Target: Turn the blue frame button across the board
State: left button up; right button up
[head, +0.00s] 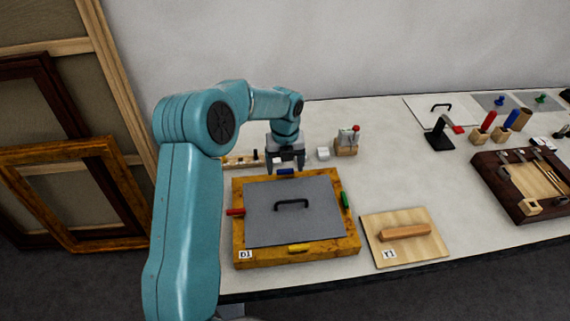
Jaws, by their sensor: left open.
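The gilt frame (245,259) lies flat on the table with a grey board (265,226) in it, which has a black handle (291,204). The blue button (286,171) is on the frame's far rail, its length running along the rail. My left gripper (285,167) is open, pointing down at the far rail, with a finger at each end of the blue button in the picture. I cannot tell whether the fingers touch it. My right gripper is not in view.
A red button (235,212), green button (345,200) and yellow button (300,248) sit on the other rails. A wooden board with a block handle (405,233) lies to the right. A small holder (346,147) and white cube (323,154) stand behind. A tool tray (490,177) is far right.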

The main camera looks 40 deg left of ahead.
pick_arm(q)
jog(key=shift+w+f, duration=0.15)
jog(key=shift+f, duration=0.35)
jog(key=shift+s+r, duration=0.1)
jog(key=shift+s, duration=0.1)
jog(key=shift+w, duration=0.1)
jog(key=c, duration=1)
jog(key=shift+c, duration=0.2)
